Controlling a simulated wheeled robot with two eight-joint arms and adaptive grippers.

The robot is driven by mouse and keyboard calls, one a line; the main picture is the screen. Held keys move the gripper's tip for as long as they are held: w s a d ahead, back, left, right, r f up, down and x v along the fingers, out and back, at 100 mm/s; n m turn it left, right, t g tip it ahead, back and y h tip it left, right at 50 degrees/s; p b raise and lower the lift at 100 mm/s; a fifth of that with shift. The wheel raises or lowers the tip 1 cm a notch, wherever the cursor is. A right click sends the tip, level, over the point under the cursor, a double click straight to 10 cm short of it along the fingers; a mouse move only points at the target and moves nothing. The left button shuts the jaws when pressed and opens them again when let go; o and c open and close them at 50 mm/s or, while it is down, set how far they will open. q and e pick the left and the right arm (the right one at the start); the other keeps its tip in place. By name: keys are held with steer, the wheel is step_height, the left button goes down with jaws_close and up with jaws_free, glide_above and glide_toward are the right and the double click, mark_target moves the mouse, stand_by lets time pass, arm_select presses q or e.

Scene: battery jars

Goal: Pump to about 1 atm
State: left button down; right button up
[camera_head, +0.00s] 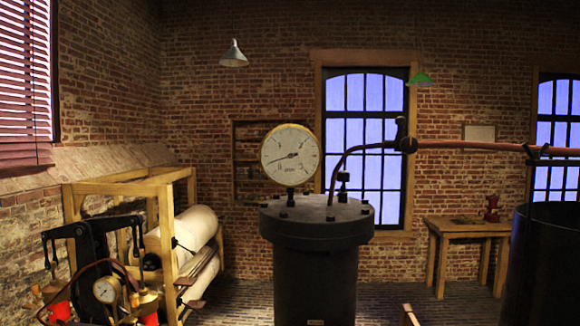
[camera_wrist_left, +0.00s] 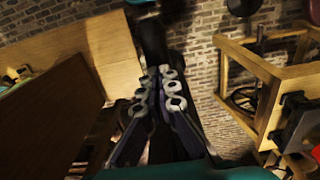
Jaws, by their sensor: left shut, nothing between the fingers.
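A large dark jar (camera_head: 315,270) with a bolted lid stands in the middle of the head view. A round white pressure gauge (camera_head: 290,155) stands on its lid, its needle pointing left and slightly down; the numbers are too small to read. A black pump (camera_head: 85,245) with red cylinders (camera_head: 58,302), upright rods and a smaller gauge (camera_head: 106,290) is at the lower left. My left gripper (camera_wrist_left: 165,88) shows in the left wrist view, shut and empty, apart from the pump parts (camera_wrist_left: 295,120) at the right edge. My right gripper is not in view.
A wooden frame (camera_head: 130,188) with a pale roller (camera_head: 196,229) stands behind the pump. A red-brown pipe (camera_head: 480,145) runs right from the jar's valve. A wooden table (camera_head: 470,225) is at the right, beside a dark vessel (camera_head: 540,270). A wooden panel (camera_wrist_left: 45,120) fills the wrist view's left.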

arm_select(q)
step_height(320, 180, down, 10)
steer(key=b, duration=0.8)
step_height(320, 180, up, 14)
steer(key=p, duration=1.1)
steer(key=shift+r, duration=0.15)
step_height(320, 180, down, 15)
steer(key=b, duration=1.2)
step_height(320, 180, up, 14)
steer(key=p, duration=1)
steer(key=shift+r+p, duration=0.15)
steer(key=shift+p, duration=0.2)
steer(key=shift+r, duration=0.4)
steer(key=shift+f, duration=0.1)
